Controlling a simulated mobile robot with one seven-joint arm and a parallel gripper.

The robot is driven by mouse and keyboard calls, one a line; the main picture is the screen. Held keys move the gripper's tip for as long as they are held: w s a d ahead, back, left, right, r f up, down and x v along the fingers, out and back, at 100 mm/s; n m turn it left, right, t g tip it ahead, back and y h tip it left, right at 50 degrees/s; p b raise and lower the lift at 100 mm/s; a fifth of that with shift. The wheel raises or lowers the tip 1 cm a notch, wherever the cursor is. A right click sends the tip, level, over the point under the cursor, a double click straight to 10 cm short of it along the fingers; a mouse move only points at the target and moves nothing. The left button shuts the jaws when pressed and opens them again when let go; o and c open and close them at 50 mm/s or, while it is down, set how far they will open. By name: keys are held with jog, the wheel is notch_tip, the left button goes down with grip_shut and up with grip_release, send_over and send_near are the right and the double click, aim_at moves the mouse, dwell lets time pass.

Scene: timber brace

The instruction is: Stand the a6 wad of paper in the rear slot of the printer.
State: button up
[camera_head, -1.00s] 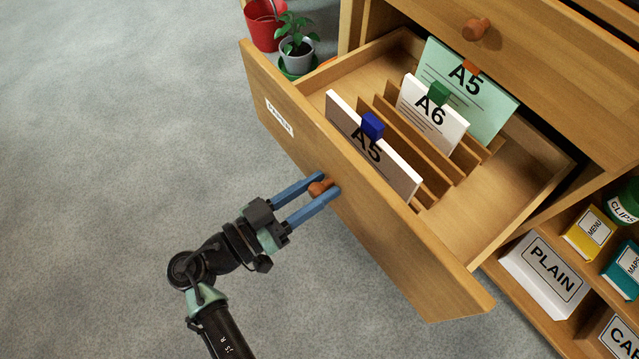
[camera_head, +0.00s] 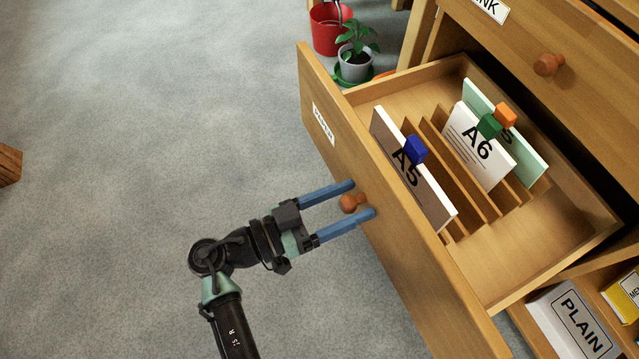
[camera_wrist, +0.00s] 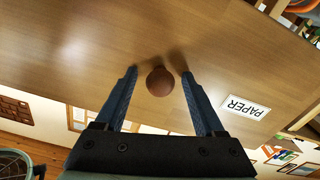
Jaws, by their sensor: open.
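The A6 wad (camera_head: 477,146) is white with a green clip and stands in a slotted rack inside the open drawer. The wrist view shows the knob (camera_wrist: 160,81) between the fingers, with a gap on each side. The printer is not in view.
The drawer (camera_head: 398,246), labelled PAPER in the wrist view, is pulled out from the cabinet. A shelf below holds a box marked PLAIN (camera_head: 572,325). A potted plant (camera_head: 356,62) and red bucket (camera_head: 328,28) stand behind the drawer. Grey floor at left is mostly clear.

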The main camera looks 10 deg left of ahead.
jog(key=p+v, duration=0.3)
jog(key=v, duration=1)
